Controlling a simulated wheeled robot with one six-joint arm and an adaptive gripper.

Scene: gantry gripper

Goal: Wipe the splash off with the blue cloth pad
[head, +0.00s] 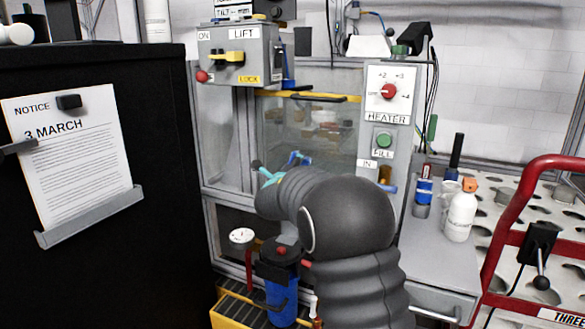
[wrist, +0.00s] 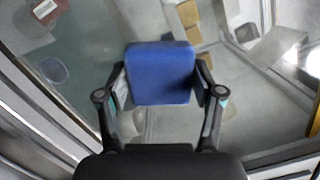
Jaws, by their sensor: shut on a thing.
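The blue cloth pad (wrist: 160,73) is held between the two fingers of my gripper (wrist: 160,82), in the middle of the wrist view. In the head view my gripper (head: 272,176) is in front of the clear panel (head: 285,125) of the enclosure, and a little of the blue pad (head: 297,158) shows beyond it. The clear panel fills much of the wrist view behind the pad. I cannot tell whether the pad touches the panel. I cannot make out the splash for certain; my arm and the pad hide part of the panel.
A lift control box (head: 240,55) is above left of the panel, and a heater control plate (head: 388,95) is to its right. A black cabinet (head: 150,250) stands at the left. A white bottle (head: 461,215) and a red rail (head: 490,265) are at the right.

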